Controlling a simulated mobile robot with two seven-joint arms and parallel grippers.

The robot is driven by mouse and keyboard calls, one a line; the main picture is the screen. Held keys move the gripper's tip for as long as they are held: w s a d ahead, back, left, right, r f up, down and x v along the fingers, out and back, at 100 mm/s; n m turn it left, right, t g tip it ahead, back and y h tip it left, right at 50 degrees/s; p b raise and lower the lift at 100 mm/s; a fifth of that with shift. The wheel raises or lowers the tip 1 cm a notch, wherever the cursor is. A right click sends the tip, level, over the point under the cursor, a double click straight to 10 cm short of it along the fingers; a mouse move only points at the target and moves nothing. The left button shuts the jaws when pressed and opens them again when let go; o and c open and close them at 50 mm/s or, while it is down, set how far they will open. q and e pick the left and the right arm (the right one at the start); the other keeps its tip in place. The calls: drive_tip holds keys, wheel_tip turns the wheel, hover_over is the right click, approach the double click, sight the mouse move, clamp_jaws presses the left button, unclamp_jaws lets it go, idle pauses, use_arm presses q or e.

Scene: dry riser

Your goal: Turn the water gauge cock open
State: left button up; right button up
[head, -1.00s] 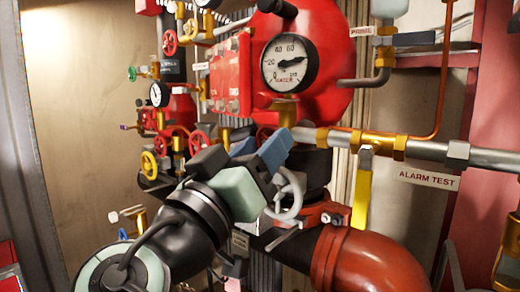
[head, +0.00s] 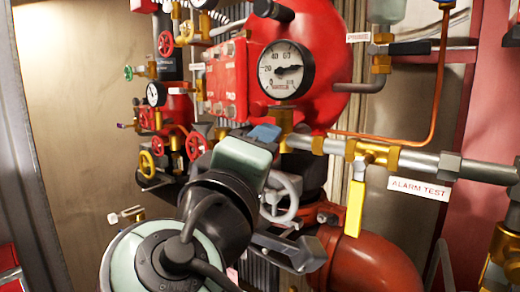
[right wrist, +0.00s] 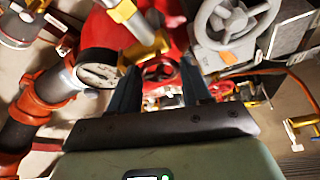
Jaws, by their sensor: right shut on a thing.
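The water gauge (head: 286,70), a white dial with a black rim, sits in front of the red valve body. A brass fitting (head: 283,120) hangs below it. My right gripper (head: 265,133) reaches up from the bottom centre, its blue fingers close to this fitting and mostly hidden behind the pale green gripper body. The grip contact itself is hidden in the head view. My left gripper is out of view.
A grey handwheel (head: 283,198) is right below the gripper. A yellow lever (head: 355,208) hangs from the horizontal pipe beside the alarm test label (head: 419,189). Red and yellow handwheels (head: 196,145) crowd the left. A red-brown elbow pipe (head: 370,265) fills the lower right.

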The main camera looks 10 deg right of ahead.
drive_tip(key=n, duration=0.2)
drive_tip(key=n+g+y, duration=0.1)
drive_tip(key=n, duration=0.2)
drive_tip(key=shift+r+n+g, duration=0.25)
drive_tip(key=shift+n+g, duration=0.05)
drive_tip(key=shift+g, duration=0.1)
drive_tip(key=shift+y, duration=0.3)
drive_tip(key=o, duration=1.1)
drive_tip(key=shift+c, duration=0.2)
drive_tip(key=shift+d+r, duration=0.1)
